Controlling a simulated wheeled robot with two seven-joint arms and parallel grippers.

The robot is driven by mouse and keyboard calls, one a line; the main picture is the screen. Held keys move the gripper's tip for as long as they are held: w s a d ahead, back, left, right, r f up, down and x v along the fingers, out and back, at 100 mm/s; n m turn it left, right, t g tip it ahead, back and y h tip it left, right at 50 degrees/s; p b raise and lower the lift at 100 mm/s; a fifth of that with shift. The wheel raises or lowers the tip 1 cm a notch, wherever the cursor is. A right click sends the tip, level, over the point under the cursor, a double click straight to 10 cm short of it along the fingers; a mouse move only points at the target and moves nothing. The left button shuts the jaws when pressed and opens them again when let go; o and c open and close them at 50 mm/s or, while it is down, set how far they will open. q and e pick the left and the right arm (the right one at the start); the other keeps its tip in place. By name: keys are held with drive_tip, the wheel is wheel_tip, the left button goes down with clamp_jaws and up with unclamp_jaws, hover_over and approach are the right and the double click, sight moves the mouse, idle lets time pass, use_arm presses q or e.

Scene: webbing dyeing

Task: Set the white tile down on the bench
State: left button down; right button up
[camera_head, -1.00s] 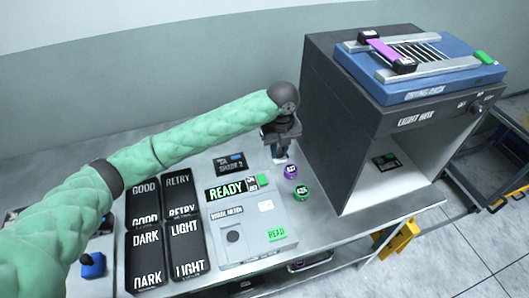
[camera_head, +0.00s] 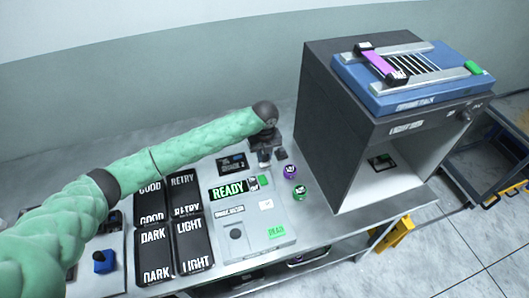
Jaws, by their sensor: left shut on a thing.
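My left gripper (camera_head: 272,157) is low over the bench (camera_head: 295,222), behind the grey reader device (camera_head: 258,236) and left of the light box. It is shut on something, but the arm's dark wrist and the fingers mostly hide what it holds. The white tile is not clearly visible in the grip, and I cannot tell whether it touches the bench. A small white patch (camera_head: 266,204) shows on the reader's face; I cannot tell whether it is a label. My right gripper is out of view.
A purple-topped pot (camera_head: 290,171) and a green-topped pot (camera_head: 300,193) stand just right of the reader. The dark light box (camera_head: 340,120) stands further right, with a blue drying rack (camera_head: 410,88) on top. Black labelled trays (camera_head: 187,238) lie left of the reader.

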use_arm(q)
drive_tip(key=shift+f, duration=0.25)
drive_tip(key=c, duration=1.3)
unclamp_jaws()
drive_tip(key=shift+o, duration=0.2)
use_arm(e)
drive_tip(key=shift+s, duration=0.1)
use_arm(q)
drive_tip(key=shift+r, duration=0.1)
drive_tip(key=shift+r, duration=0.1)
drive_tip(key=shift+r+b, duration=0.4)
drive_tip(key=shift+b, duration=0.05)
wheel_tip(320, 180, up, 5)
drive_tip(key=b, duration=0.2)
drive_tip(key=shift+w+r+b, duration=0.1)
drive_tip(key=shift+r+b, duration=0.1)
drive_tip(key=shift+b, duration=0.2)
drive_tip(key=shift+r+b, duration=0.95)
drive_tip(key=shift+r, duration=1.9)
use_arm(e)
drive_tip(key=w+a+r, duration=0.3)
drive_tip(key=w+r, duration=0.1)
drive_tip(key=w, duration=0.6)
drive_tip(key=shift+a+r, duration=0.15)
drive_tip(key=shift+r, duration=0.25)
